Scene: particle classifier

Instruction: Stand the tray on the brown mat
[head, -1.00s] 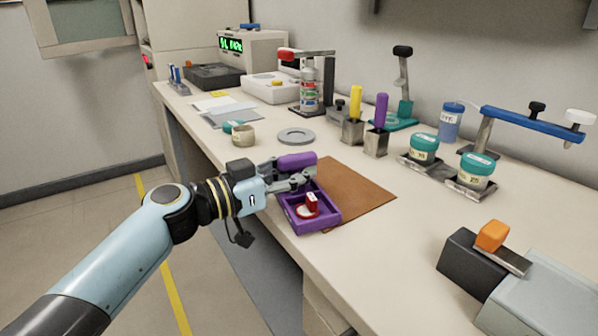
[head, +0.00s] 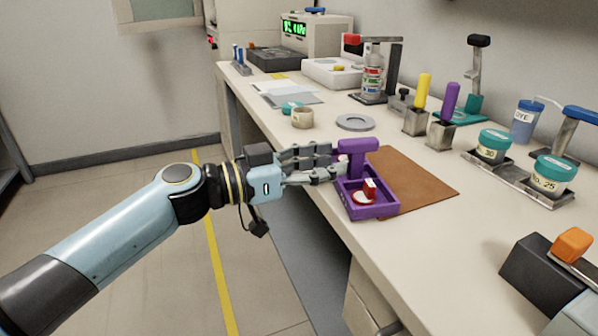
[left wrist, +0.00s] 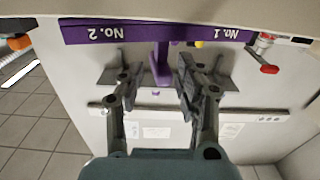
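The purple tray (head: 375,211) stands upright at the table's front edge in the head view. It overlaps the left front part of the brown mat (head: 420,182); whether all its base lies on the mat is hidden. A red and white piece (head: 367,191) lies in it. The tray's purple handle (head: 357,147) rises at its left end. My left gripper (head: 331,164) is open, just left of the handle. In the left wrist view, its fingers (left wrist: 158,75) are spread around the handle (left wrist: 160,60), with the tray wall marked No. 2 and No. 1 (left wrist: 160,32) beyond. My right gripper is out of view.
Yellow (head: 423,90) and purple (head: 450,99) handles stand in metal blocks behind the mat. Teal-lidded jars (head: 494,146) stand at right.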

